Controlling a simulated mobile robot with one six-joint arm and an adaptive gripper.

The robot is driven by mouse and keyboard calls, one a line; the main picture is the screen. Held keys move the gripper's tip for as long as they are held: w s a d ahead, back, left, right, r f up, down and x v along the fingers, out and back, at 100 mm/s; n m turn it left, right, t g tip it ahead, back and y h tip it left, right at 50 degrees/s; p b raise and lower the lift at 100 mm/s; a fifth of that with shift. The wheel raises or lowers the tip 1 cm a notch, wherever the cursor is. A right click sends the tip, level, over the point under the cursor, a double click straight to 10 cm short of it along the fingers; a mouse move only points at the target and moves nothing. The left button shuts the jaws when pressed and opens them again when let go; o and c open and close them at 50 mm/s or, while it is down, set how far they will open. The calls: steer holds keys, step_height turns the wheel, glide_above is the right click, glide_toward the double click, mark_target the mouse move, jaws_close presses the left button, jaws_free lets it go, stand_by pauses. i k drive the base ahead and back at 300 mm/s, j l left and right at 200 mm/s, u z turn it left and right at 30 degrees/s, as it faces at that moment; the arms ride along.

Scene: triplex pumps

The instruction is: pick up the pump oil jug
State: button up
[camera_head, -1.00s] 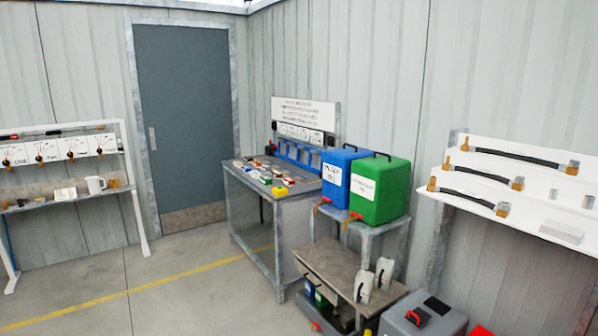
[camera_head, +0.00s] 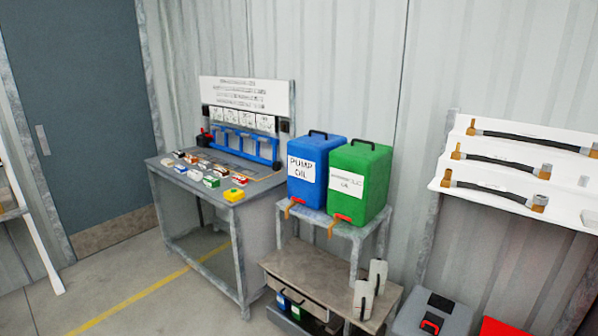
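The pump oil jug (camera_head: 311,185) is a blue box-shaped container with a black top handle and a white label reading "PUMP OIL". It stands upright on a grey metal stand (camera_head: 347,231) near the middle of the head view. A similar green jug (camera_head: 361,178) with a white label stands close at its right. My gripper does not show in the head view.
A grey workbench (camera_head: 215,205) with several small boxes and a blue rack stands left of the jugs. A low cart (camera_head: 310,272) sits in front of the stand. A grey toolbox (camera_head: 436,314) and hose shelves (camera_head: 500,185) are at right. Floor at left is clear.

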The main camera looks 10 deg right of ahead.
mark_target(363, 300)
steer(key=z, duration=0.35)
steer(key=i+j+z, duration=0.2)
steer(key=j+z, duration=0.3)
steer(key=i+j+z, duration=0.15)
steer(key=j+z, duration=0.2)
steer(key=z, duration=0.15)
steer(key=j+z, duration=0.95)
steer(key=k+j, duration=0.1)
steer(key=j, duration=0.75)
steer(key=k+j+z, duration=0.1)
steer(key=j, duration=0.3)
steer(key=k+j, duration=0.15)
steer(key=j, duration=0.25)
steer(key=k+j, duration=0.1)
steer(key=j, duration=0.3)
steer(key=k+j+z, duration=0.1)
steer(key=j, duration=0.35)
